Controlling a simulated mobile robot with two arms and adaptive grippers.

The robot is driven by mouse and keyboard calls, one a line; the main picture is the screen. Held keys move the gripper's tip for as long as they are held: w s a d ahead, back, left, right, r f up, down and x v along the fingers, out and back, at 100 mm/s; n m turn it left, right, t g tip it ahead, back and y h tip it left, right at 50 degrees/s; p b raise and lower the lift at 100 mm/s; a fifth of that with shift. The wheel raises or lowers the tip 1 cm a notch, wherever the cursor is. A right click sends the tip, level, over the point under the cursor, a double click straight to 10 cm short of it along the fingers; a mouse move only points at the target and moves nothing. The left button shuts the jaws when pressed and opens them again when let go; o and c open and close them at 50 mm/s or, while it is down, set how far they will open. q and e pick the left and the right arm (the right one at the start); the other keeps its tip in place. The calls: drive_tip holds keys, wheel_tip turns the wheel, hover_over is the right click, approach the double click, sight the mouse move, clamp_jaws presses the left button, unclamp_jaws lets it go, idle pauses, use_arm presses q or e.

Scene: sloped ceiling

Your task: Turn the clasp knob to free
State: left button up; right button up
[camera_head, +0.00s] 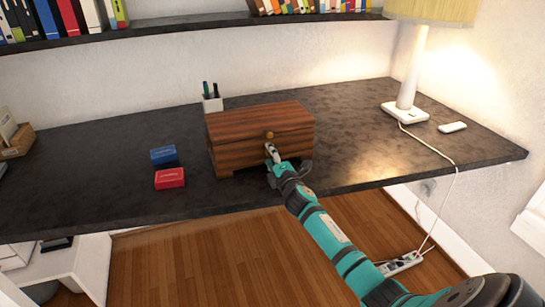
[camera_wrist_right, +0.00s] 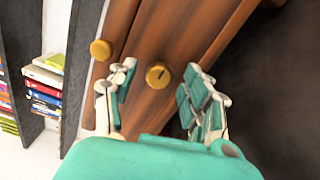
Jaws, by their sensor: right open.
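A brown wooden box (camera_head: 240,151) with a closed lid stands on the dark desk. In the right wrist view, a round brass knob with a dark line across its face, the clasp knob (camera_wrist_right: 158,75), is on the box front between my right gripper's fingers. A second brass knob (camera_wrist_right: 101,50) is farther left; one brass knob (camera_head: 269,135) shows above the gripper in the head view. My right gripper (camera_head: 286,161) is open at the box front, fingers either side of the clasp knob. Contact with the knob cannot be told. My left gripper is not in view.
A blue box (camera_head: 163,155) and a red box (camera_head: 170,179) lie left of the wooden box on the desk (camera_head: 90,190). A pen cup (camera_head: 212,103) stands behind it. A lamp (camera_head: 409,80) stands right. The desk between box and lamp is clear.

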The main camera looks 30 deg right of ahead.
drive_tip(key=shift+s, duration=0.1)
drive_tip(key=v, duration=1.1)
drive_tip(key=shift+s, duration=0.4)
